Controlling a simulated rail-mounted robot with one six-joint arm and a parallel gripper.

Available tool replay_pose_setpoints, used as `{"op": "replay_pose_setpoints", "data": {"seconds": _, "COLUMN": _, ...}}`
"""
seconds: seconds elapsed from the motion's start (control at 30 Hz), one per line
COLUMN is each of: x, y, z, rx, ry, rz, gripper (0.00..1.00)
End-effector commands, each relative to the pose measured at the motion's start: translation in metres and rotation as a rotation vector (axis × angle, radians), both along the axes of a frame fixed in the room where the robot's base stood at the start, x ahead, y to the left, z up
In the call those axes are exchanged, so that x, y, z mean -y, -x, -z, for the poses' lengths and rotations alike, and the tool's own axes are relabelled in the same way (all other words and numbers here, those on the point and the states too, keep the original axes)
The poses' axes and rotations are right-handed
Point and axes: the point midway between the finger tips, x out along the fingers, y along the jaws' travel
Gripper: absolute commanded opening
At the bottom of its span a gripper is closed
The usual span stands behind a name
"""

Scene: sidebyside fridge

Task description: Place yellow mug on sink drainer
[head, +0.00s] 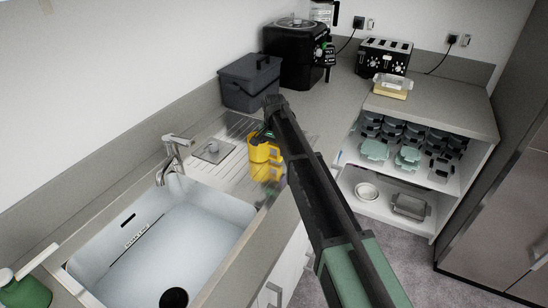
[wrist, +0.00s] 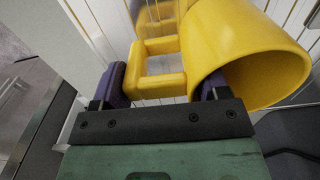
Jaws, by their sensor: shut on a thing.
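The yellow mug (head: 262,151) is at the right part of the ribbed sink drainer (head: 225,168) in the head view. It looks upright there, and I cannot tell whether its base touches the drainer. In the wrist view the yellow mug (wrist: 255,48) fills the upper right, with its handle toward my gripper (wrist: 163,85). The two purple fingers are shut on the mug at its handle side. In the head view my gripper (head: 262,133) is partly hidden behind my dark arm.
A white sink basin (head: 165,245) with a tap (head: 173,155) lies left of the drainer. A small grey item (head: 212,150) sits on the drainer. A grey bin (head: 250,82) and a black appliance (head: 297,52) stand behind. Shelves with dishes (head: 408,157) are at the right.

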Motion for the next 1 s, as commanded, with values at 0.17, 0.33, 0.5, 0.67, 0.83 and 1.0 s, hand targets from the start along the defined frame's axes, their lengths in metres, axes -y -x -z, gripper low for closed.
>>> {"op": "replay_pose_setpoints", "data": {"seconds": 0.17, "x": 0.000, "y": 0.000, "z": 0.001, "rx": 0.000, "ry": 0.000, "rz": 0.000, "gripper": 0.29}}
{"op": "replay_pose_setpoints", "data": {"seconds": 0.33, "x": 0.000, "y": 0.000, "z": 0.006, "rx": 0.000, "ry": 0.000, "rz": 0.000, "gripper": 0.29}}
{"op": "replay_pose_setpoints", "data": {"seconds": 0.5, "x": 0.000, "y": 0.000, "z": 0.004, "rx": 0.000, "ry": 0.000, "rz": 0.000, "gripper": 0.91}}
{"op": "replay_pose_setpoints", "data": {"seconds": 0.67, "x": 0.000, "y": 0.000, "z": 0.004, "rx": 0.000, "ry": 0.000, "rz": 0.000, "gripper": 0.94}}
{"op": "replay_pose_setpoints", "data": {"seconds": 0.83, "x": 0.000, "y": 0.000, "z": 0.001, "rx": 0.000, "ry": 0.000, "rz": 0.000, "gripper": 0.94}}
{"op": "replay_pose_setpoints", "data": {"seconds": 1.0, "x": 0.000, "y": 0.000, "z": -0.024, "rx": 0.000, "ry": 0.000, "rz": 0.000, "gripper": 0.94}}
